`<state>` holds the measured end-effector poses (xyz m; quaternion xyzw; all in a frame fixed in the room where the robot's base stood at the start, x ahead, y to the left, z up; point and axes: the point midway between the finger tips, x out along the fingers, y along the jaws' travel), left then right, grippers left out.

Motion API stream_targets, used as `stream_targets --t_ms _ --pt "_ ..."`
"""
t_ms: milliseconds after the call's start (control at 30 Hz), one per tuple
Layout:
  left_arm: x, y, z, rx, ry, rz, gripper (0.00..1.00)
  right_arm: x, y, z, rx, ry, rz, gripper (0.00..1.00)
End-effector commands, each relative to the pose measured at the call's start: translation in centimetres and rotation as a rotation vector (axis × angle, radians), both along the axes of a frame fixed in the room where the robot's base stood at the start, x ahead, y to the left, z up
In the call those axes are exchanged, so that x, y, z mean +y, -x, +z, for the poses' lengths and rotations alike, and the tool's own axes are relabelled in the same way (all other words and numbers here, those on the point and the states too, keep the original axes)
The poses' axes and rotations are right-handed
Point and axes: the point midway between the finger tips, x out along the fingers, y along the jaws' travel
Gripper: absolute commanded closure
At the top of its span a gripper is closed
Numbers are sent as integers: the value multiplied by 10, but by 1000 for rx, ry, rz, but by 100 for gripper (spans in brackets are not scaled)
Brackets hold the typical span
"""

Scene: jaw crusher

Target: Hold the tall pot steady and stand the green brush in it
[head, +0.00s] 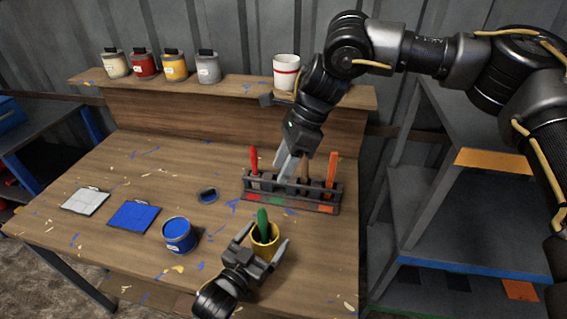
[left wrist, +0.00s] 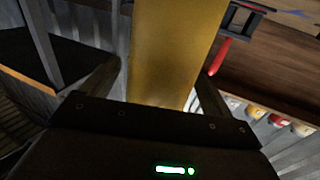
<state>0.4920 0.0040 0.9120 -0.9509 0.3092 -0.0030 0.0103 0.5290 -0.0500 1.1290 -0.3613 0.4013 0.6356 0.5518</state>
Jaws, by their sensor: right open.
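The tall pot (head: 266,246) is yellow and stands near the table's front right. The green brush (head: 262,219) is in it, its green handle leaning slightly above the rim; its lower part is hidden. My left gripper (head: 264,240) has a finger on either side of the pot and appears closed on it. In the left wrist view the yellow wall of the pot (left wrist: 170,50) fills the space between the fingers. My right gripper (head: 286,167) is open and empty, over the brush rack (head: 306,203), away from the pot.
The rack holds a red brush (head: 253,160), a brown-handled tool and an orange brush (head: 331,169). A blue paint can (head: 180,235), a blue pad (head: 134,215) and a white pad (head: 85,200) lie left. Paint cans and a white cup (head: 286,72) stand on the back shelf.

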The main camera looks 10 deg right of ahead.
Motion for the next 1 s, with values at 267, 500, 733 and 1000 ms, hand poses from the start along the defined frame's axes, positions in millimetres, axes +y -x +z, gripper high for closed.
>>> stream_targets --t_ms 267,500,733,1000 --pt "3 4 -1 2 0 0 13 0 0 0 0 0 0 58" --pt "28 39 -2 3 -1 0 13 0 0 0 0 0 0 58" --pt "55 76 -1 3 -1 0 13 0 0 0 0 0 0 58" --pt "70 96 0 0 0 1 13 0 0 0 0 0 0 58"
